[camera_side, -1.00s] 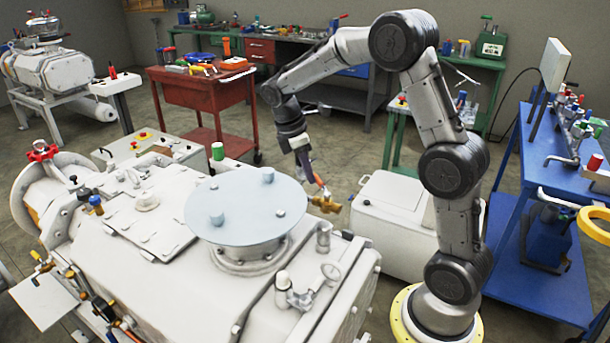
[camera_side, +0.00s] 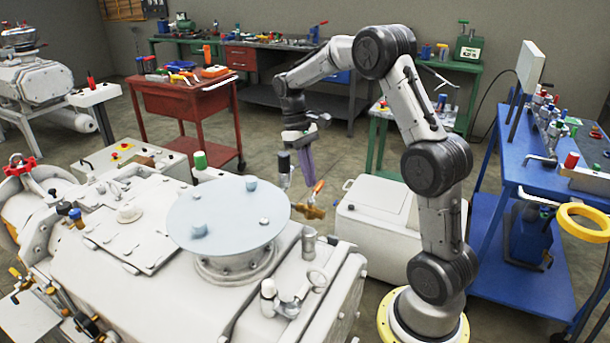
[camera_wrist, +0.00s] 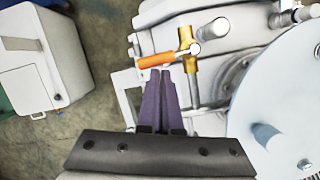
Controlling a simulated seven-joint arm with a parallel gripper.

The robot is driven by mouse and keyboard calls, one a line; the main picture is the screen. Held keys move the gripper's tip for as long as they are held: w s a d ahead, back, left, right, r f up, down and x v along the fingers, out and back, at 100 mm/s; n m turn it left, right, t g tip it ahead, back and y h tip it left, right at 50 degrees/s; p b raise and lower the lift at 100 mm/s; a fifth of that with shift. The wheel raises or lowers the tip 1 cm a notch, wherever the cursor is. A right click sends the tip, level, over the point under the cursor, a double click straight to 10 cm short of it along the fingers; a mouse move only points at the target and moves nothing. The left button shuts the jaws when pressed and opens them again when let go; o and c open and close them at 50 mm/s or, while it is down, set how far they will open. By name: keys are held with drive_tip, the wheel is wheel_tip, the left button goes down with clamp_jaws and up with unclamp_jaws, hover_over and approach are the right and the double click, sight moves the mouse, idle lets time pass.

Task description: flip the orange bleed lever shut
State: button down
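The orange bleed lever (camera_side: 318,190) stands up from the brass valve (camera_side: 308,211) at the back edge of the pale pump housing, leaning up to the right. In the wrist view the lever (camera_wrist: 156,60) points left from the brass valve (camera_wrist: 188,66), with a pale round end at the pivot. My gripper (camera_side: 307,183) is just left of the lever in the side view, purple fingers pointing down. In the wrist view my gripper (camera_wrist: 159,72) has its fingertips together, right beside the lever. I cannot tell whether they touch it. Nothing shows between the fingers.
A large pale blue round cover (camera_side: 226,218) sits on the pump near the valve. A grey cylindrical fitting (camera_wrist: 213,27) stands close to the valve.

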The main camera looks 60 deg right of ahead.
drive_tip(key=shift+s+m, duration=0.25)
drive_tip(key=shift+m, duration=0.55)
drive_tip(key=shift+y, duration=0.3)
drive_tip(key=a+v, duration=0.1)
drive_tip(key=v, duration=0.9)
drive_tip(key=shift+w, duration=0.2)
drive_tip(key=shift+a, duration=0.1)
